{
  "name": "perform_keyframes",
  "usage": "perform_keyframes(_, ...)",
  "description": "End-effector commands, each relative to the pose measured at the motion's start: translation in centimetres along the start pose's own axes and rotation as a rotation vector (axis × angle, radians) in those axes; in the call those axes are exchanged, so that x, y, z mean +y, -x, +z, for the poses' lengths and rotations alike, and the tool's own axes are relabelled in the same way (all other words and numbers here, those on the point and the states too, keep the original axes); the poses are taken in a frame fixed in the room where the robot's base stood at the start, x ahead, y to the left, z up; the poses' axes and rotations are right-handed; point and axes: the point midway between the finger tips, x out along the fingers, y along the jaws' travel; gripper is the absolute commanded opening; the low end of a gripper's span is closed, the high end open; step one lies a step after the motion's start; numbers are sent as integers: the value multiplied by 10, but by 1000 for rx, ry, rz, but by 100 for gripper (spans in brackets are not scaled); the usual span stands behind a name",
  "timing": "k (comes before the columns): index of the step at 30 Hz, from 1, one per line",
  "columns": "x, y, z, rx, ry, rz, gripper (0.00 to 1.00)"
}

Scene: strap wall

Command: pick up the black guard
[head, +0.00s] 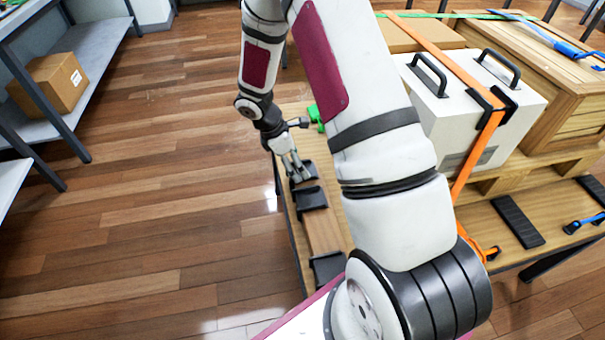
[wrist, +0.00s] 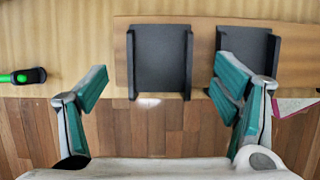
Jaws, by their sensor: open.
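Several black guards lie in a row along a wooden board on the left side of the table. In the head view one guard (head: 311,198) is just in front of my gripper (head: 295,166), another (head: 328,268) is nearer, and a third (head: 308,171) is partly hidden by the gripper. In the wrist view a guard (wrist: 160,58) sits centred ahead between my open, empty fingers (wrist: 163,85). A second guard (wrist: 250,43) is to its right, partly covered by the right finger. I cannot tell if the fingers touch anything.
A white case (head: 465,110) under an orange strap (head: 450,62) stands on a pallet, beside a wooden crate (head: 545,85). Another black pad (head: 517,221) lies on the table at right. A green-and-black buckle (wrist: 28,76) is left of the board. Open floor lies left of the table.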

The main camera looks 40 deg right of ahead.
Motion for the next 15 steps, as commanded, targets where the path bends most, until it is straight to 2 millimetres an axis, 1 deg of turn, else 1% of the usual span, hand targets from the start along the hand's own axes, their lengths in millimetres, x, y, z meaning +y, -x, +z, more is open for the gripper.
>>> perform_keyframes(1,0,-10,-1,0,1,-3,82)
perform_keyframes(3,0,-17,0,-1,1,-2,82)
perform_keyframes(6,0,-20,0,0,-1,0,82)
perform_keyframes(11,0,-20,0,0,-1,0,82)
perform_keyframes(12,0,-20,0,0,-1,0,73)
perform_keyframes(14,0,-20,0,0,-1,0,59)
perform_keyframes(15,0,-20,0,0,-1,0,50)
